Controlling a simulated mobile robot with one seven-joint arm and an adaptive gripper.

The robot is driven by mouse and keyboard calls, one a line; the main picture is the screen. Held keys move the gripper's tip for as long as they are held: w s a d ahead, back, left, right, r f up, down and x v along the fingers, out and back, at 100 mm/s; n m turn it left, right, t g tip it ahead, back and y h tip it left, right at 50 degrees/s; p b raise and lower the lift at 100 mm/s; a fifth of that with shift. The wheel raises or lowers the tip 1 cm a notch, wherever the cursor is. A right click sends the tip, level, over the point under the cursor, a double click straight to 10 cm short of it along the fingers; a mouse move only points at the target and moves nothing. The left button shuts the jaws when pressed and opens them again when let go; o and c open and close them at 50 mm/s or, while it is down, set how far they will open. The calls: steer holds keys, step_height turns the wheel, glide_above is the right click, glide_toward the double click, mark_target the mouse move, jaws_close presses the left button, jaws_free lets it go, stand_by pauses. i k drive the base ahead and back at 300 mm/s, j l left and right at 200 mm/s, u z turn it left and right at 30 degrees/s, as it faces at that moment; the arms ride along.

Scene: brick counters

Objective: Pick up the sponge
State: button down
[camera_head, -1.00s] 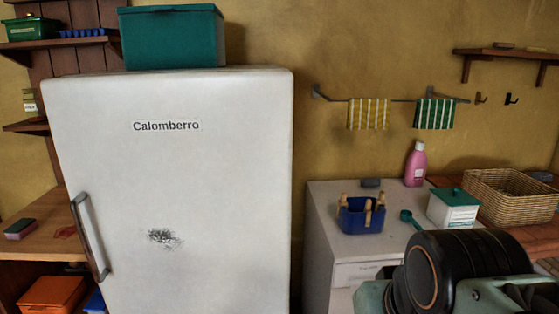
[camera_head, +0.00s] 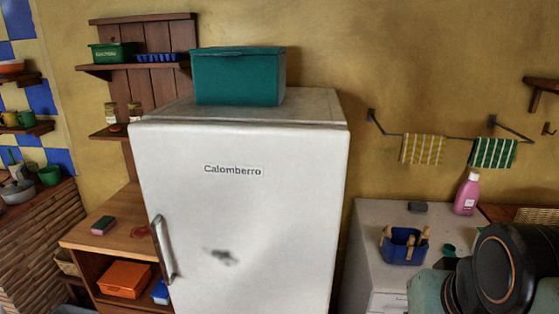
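A small sponge-like block (camera_head: 103,225), dark on top with a pink side, lies flat on the wooden counter (camera_head: 128,238) left of the fridge. A small dark grey block (camera_head: 418,207) lies at the back of the white cabinet top, right of the fridge; I cannot tell if it is a sponge too. Part of my own arm shows at the lower right edge. My gripper is out of view, and nothing touches either block.
A white fridge (camera_head: 240,215) with a teal box (camera_head: 238,77) on top stands between the two counters. Its door handle (camera_head: 162,250) sticks out beside the wooden counter. An orange box (camera_head: 124,280) sits below that counter. A blue caddy (camera_head: 402,247) and pink bottle (camera_head: 467,194) stand at right.

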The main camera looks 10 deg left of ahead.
mark_target(103, 225)
steer(key=u, duration=1.8)
steer(key=z, duration=0.35)
steer(key=i+j+z, duration=0.75)
steer(key=j, duration=0.25)
steer(key=i+j+z, duration=0.1)
steer(key=i+j, duration=0.3)
steer(key=j, duration=0.2)
steer(key=i+j, duration=0.15)
steer(key=j, duration=0.15)
steer(key=i+j, duration=0.15)
steer(key=j, duration=0.2)
steer(key=i+j+z, duration=0.1)
steer(key=j, duration=0.25)
steer(key=i+j, duration=0.2)
steer(key=j, duration=0.1)
